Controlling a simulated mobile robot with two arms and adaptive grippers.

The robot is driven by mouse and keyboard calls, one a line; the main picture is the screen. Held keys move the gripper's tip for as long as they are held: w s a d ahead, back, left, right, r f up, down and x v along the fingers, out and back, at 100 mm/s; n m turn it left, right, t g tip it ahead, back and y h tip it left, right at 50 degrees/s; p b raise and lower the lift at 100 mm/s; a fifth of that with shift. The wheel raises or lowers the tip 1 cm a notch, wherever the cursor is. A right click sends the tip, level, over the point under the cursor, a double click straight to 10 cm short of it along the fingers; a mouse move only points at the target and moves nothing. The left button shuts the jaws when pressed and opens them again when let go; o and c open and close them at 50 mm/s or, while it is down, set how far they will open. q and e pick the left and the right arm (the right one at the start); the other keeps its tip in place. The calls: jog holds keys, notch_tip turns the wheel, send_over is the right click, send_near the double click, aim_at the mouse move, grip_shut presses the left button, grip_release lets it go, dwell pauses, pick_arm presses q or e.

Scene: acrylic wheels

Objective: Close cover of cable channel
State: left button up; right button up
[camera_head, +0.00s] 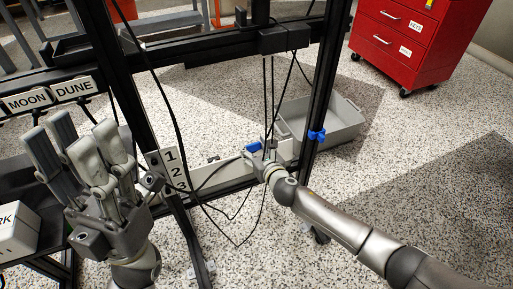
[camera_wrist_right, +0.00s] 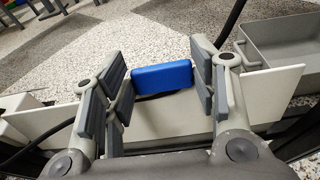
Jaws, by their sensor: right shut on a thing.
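The pale cable channel (camera_head: 232,174) runs along the low crossbar of the black frame. A long white panel, apparently its cover, crosses the right wrist view (camera_wrist_right: 170,118), with a blue block-like handle (camera_wrist_right: 162,77) at its upper edge. The handle also shows in the head view (camera_head: 253,146). My right gripper (camera_wrist_right: 160,90) is shut on the blue handle, with finger pads at both its ends. In the head view it (camera_head: 263,158) partly hides the channel. Whether the cover sits flush is unclear. My left gripper (camera_head: 75,145) is open and empty, fingers up, away from the channel.
Black cables (camera_head: 181,135) hang in loops before the channel. A black upright (camera_head: 322,90) carries a blue clamp (camera_head: 317,135). A grey bin (camera_head: 335,125) lies behind it. A red drawer cabinet (camera_head: 405,40) stands at the back right. The floor at right is clear.

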jog(key=shift+w+a+r, duration=0.2)
jog(key=shift+w, duration=0.45)
jog(key=shift+w+a+r, duration=0.15)
jog(key=shift+w+a, duration=0.05)
jog(key=shift+w, duration=0.45)
jog(key=o, duration=1.5)
jog(key=shift+f, duration=0.1)
jog(key=shift+c, duration=0.2)
jog(key=shift+f, duration=0.1)
jog(key=shift+s, duration=0.15)
jog(key=shift+s+d, duration=0.25)
jog(key=shift+s, duration=0.3)
jog(key=v, duration=1)
jog(key=shift+s, duration=0.3)
